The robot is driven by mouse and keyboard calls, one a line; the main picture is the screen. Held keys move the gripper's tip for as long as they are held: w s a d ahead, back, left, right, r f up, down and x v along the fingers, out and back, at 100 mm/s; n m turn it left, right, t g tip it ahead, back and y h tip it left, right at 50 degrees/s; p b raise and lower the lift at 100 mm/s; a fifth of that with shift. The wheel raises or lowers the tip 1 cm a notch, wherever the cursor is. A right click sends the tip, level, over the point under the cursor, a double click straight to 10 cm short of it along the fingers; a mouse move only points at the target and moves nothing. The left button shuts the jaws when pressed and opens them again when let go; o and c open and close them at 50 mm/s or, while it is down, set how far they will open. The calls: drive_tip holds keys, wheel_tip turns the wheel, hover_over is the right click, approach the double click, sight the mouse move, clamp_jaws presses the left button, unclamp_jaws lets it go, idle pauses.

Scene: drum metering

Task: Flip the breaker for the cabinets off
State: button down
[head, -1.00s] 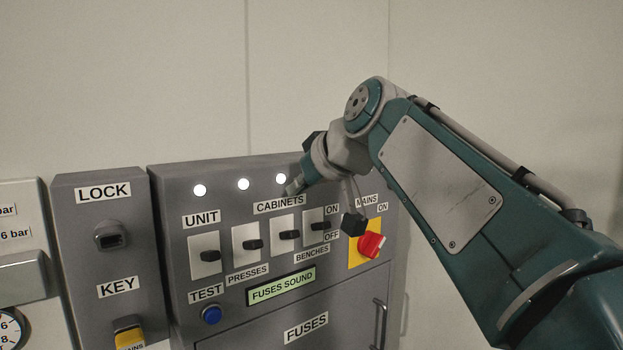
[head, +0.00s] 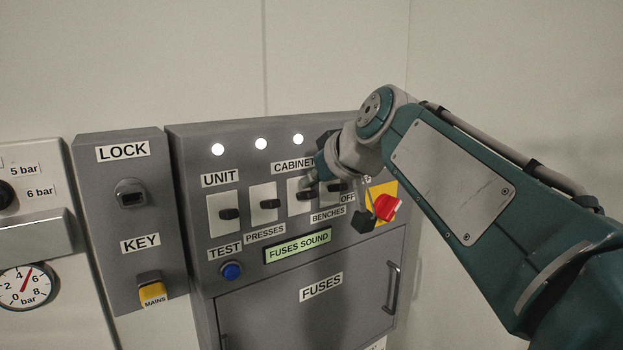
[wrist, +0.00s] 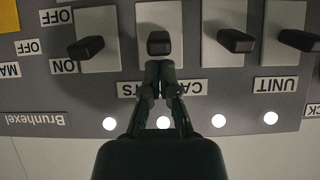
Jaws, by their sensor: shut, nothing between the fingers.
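The cabinets breaker is a black lever (wrist: 158,42) on a pale plate, third from the left in the head view's row. In the upside-down wrist view it is straight ahead of my fingertips. My gripper (wrist: 160,70) is shut and empty, its tips together at the lever's label-side edge. I cannot tell whether they touch it. In the head view my gripper (head: 309,189) is over the upper part of that plate. It partly hides the CABINETS label (head: 290,166). Whether the lever is up or down is unclear.
The benches breaker (wrist: 86,47) and presses breaker (wrist: 235,40) flank the cabinets one closely. The unit breaker (head: 229,214) is at the left end. A red mains switch (head: 387,207) sits right of the row. Lit white lamps (head: 261,144) run above. A display (head: 298,245) reads FUSES SOUND.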

sight(313, 198)
drive_tip(key=shift+s+d+f+t+y, duration=0.2)
drive_tip(key=shift+f+t+y, duration=0.15)
drive_tip(key=shift+t, duration=0.2)
drive_tip(key=shift+s+d+f+t+y, duration=0.1)
drive_tip(key=shift+s+f+t+y, duration=0.1)
drive_tip(key=shift+t+y, duration=0.3)
idle(0.4)
drive_tip(key=shift+s+d+f, duration=0.1)
drive_tip(key=shift+s+f, duration=0.05)
drive_tip(key=shift+f, duration=0.3)
drive_tip(key=shift+s+d+f, duration=0.1)
drive_tip(key=shift+s+f, duration=0.05)
drive_tip(key=shift+f, duration=0.3)
drive_tip(key=shift+r, duration=0.15)
drive_tip(key=shift+r, duration=0.65)
drive_tip(key=shift+r, duration=0.1)
